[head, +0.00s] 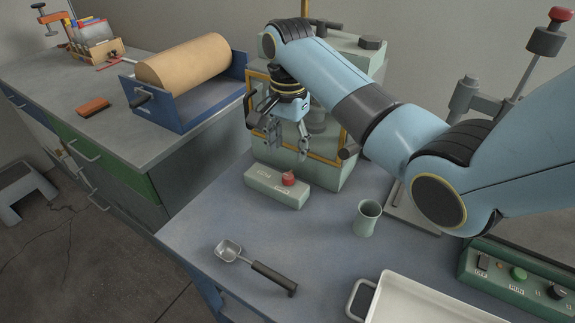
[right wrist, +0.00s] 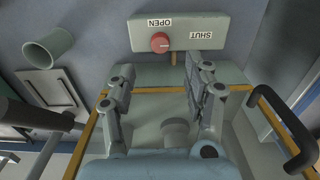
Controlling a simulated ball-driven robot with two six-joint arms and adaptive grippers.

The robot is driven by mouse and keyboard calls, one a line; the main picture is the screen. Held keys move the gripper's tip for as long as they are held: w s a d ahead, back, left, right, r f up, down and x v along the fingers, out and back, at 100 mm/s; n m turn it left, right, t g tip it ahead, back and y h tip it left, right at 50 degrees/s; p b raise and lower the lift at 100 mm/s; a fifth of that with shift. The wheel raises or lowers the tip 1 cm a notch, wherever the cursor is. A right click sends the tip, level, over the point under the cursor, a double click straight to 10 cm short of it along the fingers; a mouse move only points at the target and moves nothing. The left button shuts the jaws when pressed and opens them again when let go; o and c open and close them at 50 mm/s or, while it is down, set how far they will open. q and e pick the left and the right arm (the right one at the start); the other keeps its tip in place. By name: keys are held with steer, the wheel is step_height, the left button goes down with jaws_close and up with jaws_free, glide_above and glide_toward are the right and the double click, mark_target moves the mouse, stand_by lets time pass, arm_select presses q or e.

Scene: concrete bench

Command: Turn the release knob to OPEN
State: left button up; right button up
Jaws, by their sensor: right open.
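The red release knob (head: 289,179) sits on a pale green box (head: 262,183) on the bench, in front of a larger green machine. In the right wrist view the knob (right wrist: 160,42) shows round, with an OPEN label and a SHUT label beside it on the box, both upside down. Which way the knob points is too small to tell. My right gripper (head: 286,148) is open and empty, above and behind the box, in front of the machine. In the right wrist view its fingertips (right wrist: 160,74) are spread apart, short of the knob. My left gripper is in no view.
The green machine (head: 335,172) with a yellow-edged front stands close behind my right gripper. A green cup (head: 367,218), a metal scoop (head: 262,272) and a white tray (head: 425,300) are on the bench. A control panel (head: 520,277) is at the right. Bench left of the scoop is clear.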

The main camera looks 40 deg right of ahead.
mark_target(288, 176)
step_height(288, 176, down, 4)
steer(key=shift+r, duration=0.1)
step_height(288, 176, down, 4)
steer(key=shift+r, duration=0.15)
steer(key=shift+f+b, duration=0.3)
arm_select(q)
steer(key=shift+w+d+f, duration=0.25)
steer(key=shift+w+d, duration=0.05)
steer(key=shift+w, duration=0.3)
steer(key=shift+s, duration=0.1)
arm_select(e)
steer(key=c, duration=0.3)
jaws_close()
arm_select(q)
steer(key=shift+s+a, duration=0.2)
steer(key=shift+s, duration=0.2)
